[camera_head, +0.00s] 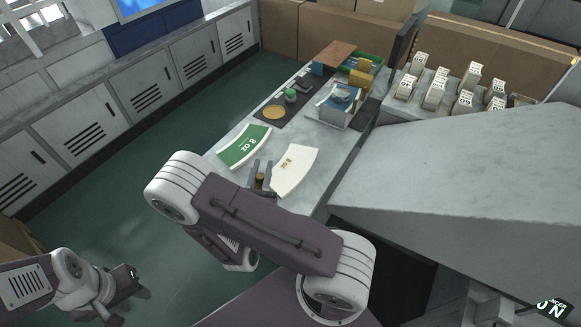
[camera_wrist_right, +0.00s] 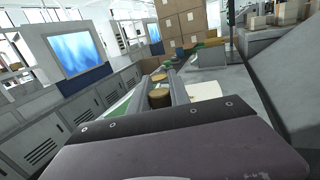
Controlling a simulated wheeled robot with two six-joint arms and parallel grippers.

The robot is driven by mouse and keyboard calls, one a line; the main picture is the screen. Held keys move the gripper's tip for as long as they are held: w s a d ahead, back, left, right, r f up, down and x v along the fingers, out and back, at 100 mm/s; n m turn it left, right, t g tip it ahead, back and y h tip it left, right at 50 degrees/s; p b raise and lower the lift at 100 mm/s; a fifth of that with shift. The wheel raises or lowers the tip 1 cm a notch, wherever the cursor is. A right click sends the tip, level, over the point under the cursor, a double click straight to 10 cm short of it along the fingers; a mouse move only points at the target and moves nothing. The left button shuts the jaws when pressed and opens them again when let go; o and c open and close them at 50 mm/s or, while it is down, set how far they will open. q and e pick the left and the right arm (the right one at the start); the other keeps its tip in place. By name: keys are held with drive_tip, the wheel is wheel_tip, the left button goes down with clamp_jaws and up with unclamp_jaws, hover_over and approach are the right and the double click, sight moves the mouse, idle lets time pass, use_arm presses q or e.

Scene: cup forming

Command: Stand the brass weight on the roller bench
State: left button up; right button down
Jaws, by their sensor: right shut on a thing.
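The brass weight (camera_head: 260,180) is a small gold cylinder between the fingers of my right gripper (camera_head: 262,166). The right wrist view shows the weight (camera_wrist_right: 159,97) between the two grey fingers of this gripper (camera_wrist_right: 158,78), with a narrower knob on top. The gripper is shut on it at the near left edge of the light grey bench (camera_head: 238,127). I cannot tell whether the weight touches the bench top. My left gripper (camera_head: 130,282) is low at the left, over the floor, far from the bench; its jaws are too unclear to read.
A green "8 oz" sheet (camera_head: 245,146) and a white sheet (camera_head: 295,170) lie on the bench close to the right gripper. Behind are a dark mat with a gold disc (camera_head: 274,112) and a blue-topped fixture (camera_head: 341,102). Several labelled blocks (camera_head: 435,92) stand on the right-hand table.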

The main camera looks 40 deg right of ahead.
drive_tip(key=s+d+r+m+g+h+p, duration=0.1)
drive_tip(key=s+d+r+m+g+h, duration=0.15)
drive_tip(key=d+r, duration=0.55)
drive_tip(key=shift+g+h, duration=0.25)
drive_tip(key=shift+h, duration=0.1)
drive_tip(key=w+a+f, duration=0.2)
drive_tip(key=f, duration=0.2)
drive_tip(key=w+a+f, duration=0.2)
drive_tip(key=w+f, duration=0.1)
drive_tip(key=f, duration=0.1)
drive_tip(key=w+a+f+b, duration=0.1)
drive_tip(key=w+a+f, duration=0.2)
drive_tip(key=f, duration=0.1)
drive_tip(key=shift+w+f, duration=0.1)
drive_tip(key=shift+f, duration=0.4)
